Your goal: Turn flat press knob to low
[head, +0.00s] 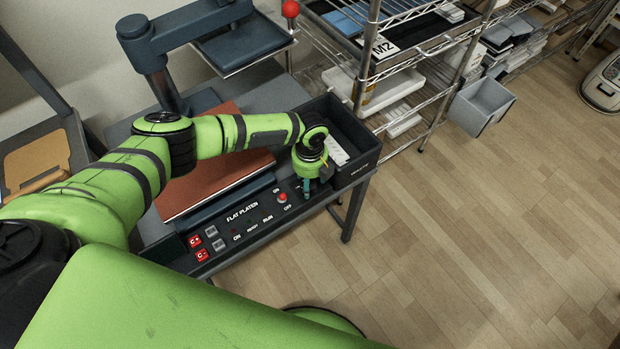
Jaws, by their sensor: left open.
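The flat press stands ahead of me, with its dark control panel (234,232) along the front edge, marked FLAT PLATEN. A red round control (282,197) sits on the panel between the marks ON and OFF. My left gripper (306,192) is just right of it, pointing down at the panel's right end, with small teal fingertips. The gripper is open. It covers that part of the panel, so I cannot make out a knob there or its setting. I cannot tell whether the fingertips touch anything. My right gripper is out of view.
A reddish-brown platen (190,196) lies behind the panel, partly under my left arm. A black bin (357,155) with a white item stands close right of the gripper. A wire shelf (425,100) stands behind it. The wooden floor (480,240) at right is clear.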

